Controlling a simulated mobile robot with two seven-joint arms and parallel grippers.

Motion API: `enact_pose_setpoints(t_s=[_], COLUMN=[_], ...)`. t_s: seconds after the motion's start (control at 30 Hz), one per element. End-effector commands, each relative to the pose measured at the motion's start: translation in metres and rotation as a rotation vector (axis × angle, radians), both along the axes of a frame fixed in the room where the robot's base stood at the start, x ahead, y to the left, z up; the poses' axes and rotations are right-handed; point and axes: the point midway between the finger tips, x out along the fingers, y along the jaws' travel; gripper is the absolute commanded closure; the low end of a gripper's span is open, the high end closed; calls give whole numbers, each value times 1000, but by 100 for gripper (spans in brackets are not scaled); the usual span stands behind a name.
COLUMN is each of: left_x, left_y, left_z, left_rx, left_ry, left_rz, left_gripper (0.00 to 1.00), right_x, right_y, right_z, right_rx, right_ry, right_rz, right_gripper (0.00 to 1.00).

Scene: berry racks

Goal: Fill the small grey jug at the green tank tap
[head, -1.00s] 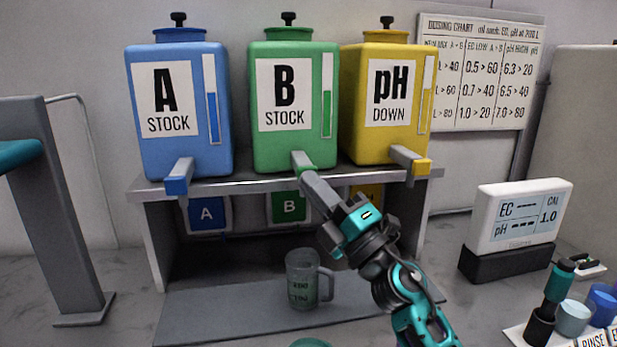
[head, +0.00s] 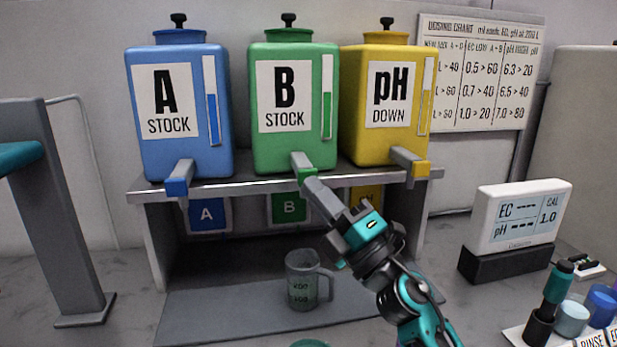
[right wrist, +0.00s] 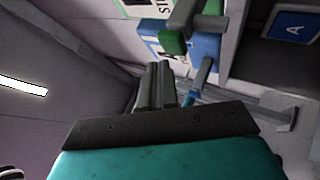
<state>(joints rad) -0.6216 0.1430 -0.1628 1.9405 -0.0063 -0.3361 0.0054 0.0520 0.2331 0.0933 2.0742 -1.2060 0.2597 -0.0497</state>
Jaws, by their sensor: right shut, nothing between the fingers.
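The green tank (head: 295,140), marked B STOCK, stands on the shelf between the blue and yellow tanks. Its grey tap with a green end (head: 307,175) sticks out over the shelf edge. The small grey jug (head: 302,262), see-through with a handle on its right, stands upright below that tap. Its lower part looks greenish; the exact level is unclear. My right gripper (head: 314,186) is shut and empty, its tips close to the tap's green end; contact is unclear. In the right wrist view the fingers (right wrist: 161,80) point toward the green tap end (right wrist: 172,43). My left gripper is not in view.
The blue tank (head: 180,150) and yellow tank (head: 385,145) have similar taps either side. The jug stands on a grey mat (head: 215,310). A white meter (head: 518,215) is at the right, with several small cups and a probe in front of it.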

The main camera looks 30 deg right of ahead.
Motion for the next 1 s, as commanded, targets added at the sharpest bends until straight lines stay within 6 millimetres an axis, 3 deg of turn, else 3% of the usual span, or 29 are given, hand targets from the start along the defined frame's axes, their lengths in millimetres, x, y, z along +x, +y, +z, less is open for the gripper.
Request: enact_pose_setpoints(t_s=[0.3, 0.8, 1.0], left_x=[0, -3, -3], left_y=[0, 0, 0], left_z=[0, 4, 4], left_rx=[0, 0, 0], left_ry=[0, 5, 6], left_rz=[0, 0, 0], left_gripper=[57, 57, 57], right_x=[-2, -46, -49], right_y=[1, 12, 13], right_z=[0, 0, 0], right_rx=[0, 0, -1], right_ry=[0, 0, -1], right_rz=[0, 0, 0], right_gripper=[100, 100, 100])
